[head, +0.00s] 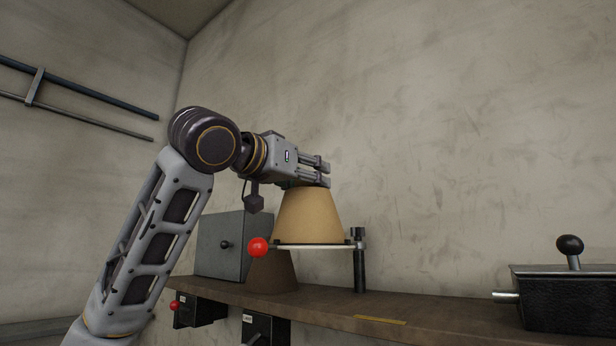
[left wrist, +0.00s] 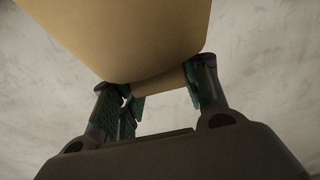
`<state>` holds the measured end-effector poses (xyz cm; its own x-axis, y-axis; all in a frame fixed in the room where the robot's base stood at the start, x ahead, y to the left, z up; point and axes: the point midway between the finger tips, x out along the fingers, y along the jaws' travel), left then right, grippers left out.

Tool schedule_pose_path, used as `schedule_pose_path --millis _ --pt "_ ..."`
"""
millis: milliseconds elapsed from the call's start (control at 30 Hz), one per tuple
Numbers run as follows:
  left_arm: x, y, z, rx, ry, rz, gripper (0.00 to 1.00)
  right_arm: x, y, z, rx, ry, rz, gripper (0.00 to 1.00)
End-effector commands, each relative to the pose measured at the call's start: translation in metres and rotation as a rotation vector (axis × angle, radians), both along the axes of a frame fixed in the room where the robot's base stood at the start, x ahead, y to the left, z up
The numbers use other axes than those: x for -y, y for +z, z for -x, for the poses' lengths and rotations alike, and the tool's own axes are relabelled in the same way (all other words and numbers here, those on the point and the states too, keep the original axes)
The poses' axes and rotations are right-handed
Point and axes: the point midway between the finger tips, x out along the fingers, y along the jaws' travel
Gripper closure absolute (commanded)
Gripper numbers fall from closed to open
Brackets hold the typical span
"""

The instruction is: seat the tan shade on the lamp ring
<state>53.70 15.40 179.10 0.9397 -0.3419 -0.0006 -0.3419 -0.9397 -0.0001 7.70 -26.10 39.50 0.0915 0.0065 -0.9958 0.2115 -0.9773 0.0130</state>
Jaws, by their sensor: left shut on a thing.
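The tan shade (head: 308,220) is a tapered cone, upright, with its wide rim down over the pale lamp ring (head: 318,246). The rim looks to be at the ring's level; I cannot tell whether it rests fully on it. The ring sticks out from a dark post (head: 359,268) on the shelf. My left gripper (head: 322,173) is at the shade's narrow top. In the left wrist view, its fingers (left wrist: 157,88) are shut on the narrow end of the shade (left wrist: 130,35), whose body fills the top. My right gripper is out of view.
A brown shelf (head: 430,315) runs along the wall. A darker brown cone (head: 271,273) stands below the ring, beside a grey box (head: 220,246). A red ball (head: 258,247) is left of the ring. A black box with a knobbed lever (head: 570,295) sits at right.

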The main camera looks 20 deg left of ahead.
Motion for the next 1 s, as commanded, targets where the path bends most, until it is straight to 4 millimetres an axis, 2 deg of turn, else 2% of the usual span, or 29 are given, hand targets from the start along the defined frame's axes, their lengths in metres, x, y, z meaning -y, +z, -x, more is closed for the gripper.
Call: schedule_pose_path --millis 133,167,333,600,767,1000 --pt "0.0 -0.0002 -0.0001 -0.001 0.0 0.0 0.83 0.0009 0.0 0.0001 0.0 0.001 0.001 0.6" --pt "0.0 -0.0002 -0.0001 -0.001 0.0 0.0 0.54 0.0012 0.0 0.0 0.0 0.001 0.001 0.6" --pt "0.0 -0.0002 -0.0001 -0.001 0.0 0.0 0.32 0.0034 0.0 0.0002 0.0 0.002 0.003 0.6" --pt "0.0001 -0.0003 -0.0002 -0.001 0.0 0.0 0.29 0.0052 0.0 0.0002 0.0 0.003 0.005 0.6" --pt "0.0001 -0.0002 -0.0002 -0.001 0.0 0.0 0.09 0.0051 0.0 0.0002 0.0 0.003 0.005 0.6" --pt "0.0 -0.0002 -0.0001 0.0 0.0 0.0 0.09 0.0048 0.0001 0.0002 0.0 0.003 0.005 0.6"
